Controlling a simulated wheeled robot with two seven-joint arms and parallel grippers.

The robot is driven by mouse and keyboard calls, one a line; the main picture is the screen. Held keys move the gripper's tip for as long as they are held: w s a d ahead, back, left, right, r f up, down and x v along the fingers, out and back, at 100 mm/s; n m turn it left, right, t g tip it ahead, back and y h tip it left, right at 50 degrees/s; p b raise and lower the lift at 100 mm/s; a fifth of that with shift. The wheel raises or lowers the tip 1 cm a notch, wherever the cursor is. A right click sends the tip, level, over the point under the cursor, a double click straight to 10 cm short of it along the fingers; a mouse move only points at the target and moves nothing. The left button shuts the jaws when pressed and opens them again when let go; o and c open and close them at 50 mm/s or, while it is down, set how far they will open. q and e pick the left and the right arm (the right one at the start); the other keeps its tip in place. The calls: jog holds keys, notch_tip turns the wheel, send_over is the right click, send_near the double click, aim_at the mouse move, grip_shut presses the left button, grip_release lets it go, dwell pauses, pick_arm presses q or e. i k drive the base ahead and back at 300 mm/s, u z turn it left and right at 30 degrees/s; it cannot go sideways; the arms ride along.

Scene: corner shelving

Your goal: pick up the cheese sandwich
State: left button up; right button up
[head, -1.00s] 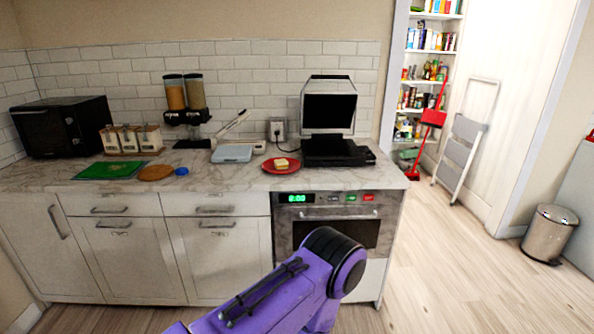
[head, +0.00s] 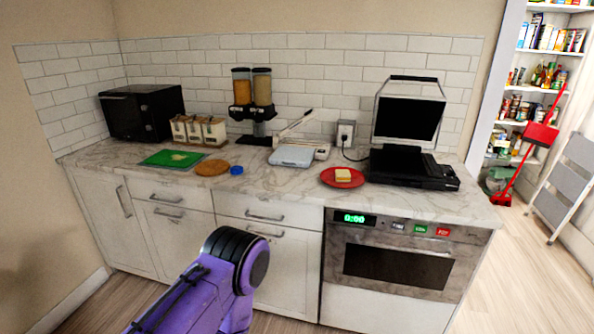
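A purple arm link of mine with a black joint shows at the bottom, in front of the cabinets and below the counter. Neither of my grippers is in view.
The open black press (head: 415,168) stands right of the plate. A white scale (head: 292,155), a blue lid (head: 237,170), a round wooden board (head: 212,168) and a green cutting board (head: 160,159) lie to the left. The counter's front edge (head: 400,208) is above the oven (head: 398,262).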

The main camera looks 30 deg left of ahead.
aim_at(343, 176)
jog(key=u, duration=0.3)
jog(key=i, duration=0.85)
jog(key=z, duration=0.1)
